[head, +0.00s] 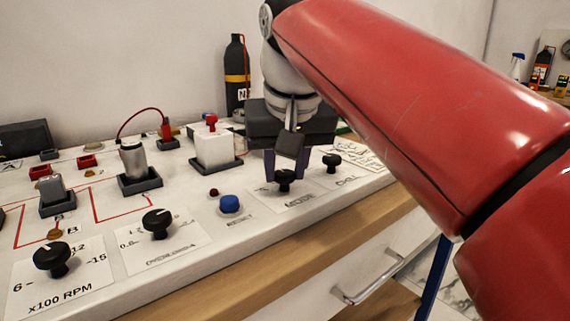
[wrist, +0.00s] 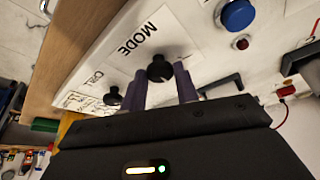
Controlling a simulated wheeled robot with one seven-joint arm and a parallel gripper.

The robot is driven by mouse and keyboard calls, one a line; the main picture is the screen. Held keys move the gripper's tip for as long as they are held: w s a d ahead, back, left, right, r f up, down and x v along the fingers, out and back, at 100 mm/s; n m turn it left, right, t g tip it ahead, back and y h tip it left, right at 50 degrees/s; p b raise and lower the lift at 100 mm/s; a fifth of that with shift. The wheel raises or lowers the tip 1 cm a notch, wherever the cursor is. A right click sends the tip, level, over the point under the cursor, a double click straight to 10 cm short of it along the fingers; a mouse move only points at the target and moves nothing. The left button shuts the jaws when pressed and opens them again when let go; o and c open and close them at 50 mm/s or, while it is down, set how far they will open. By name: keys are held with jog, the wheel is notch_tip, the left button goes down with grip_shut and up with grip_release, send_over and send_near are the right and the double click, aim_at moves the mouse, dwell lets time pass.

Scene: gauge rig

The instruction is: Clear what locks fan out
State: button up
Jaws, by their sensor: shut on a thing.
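The black MODE knob (head: 285,184) stands on its white label plate; it also shows in the wrist view (wrist: 159,69). My gripper (head: 286,170) is down at this knob, with its two purple fingers shut on either side of it. The blue button (head: 229,204) with a RESET label is left of my gripper, and a small dark red lamp (head: 213,192) sits beside it. Both show in the wrist view, the button (wrist: 237,14) above the lamp (wrist: 241,42). No part marked as a fan is readable.
Another black knob (head: 331,161) stands close right of my gripper. The x100 RPM knob (head: 51,258) and another knob (head: 157,222) are at the left front. A white block with a red top (head: 213,148) and a silver cylinder (head: 132,160) stand behind. A black bottle (head: 237,75) is at the wall.

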jog(key=shift+n, duration=0.3)
jog(key=shift+c, duration=0.4)
jog(key=shift+n+p, duration=0.3)
jog(key=shift+p, duration=0.05)
jog(key=n+y+p, duration=0.1)
jog(key=n, duration=0.1)
jog(key=n+g, duration=0.1)
jog(key=n, duration=0.1)
jog(key=shift+d+r+y+p, duration=0.1)
jog(key=shift+d+y+p, duration=0.1)
jog(key=shift+y+p, duration=0.2)
jog(key=shift+w+d+n+g+y+p, duration=0.1)
jog(key=shift+n+g+y+p, duration=0.25)
jog(key=shift+n, duration=0.8)
jog(key=shift+w+d+n+g+y+p, duration=0.15)
jog(key=shift+n+y+p, duration=0.25)
jog(key=shift+n, duration=0.75)
jog(key=shift+a, duration=0.1)
jog(key=o, duration=1)
jog(key=shift+c, duration=0.2)
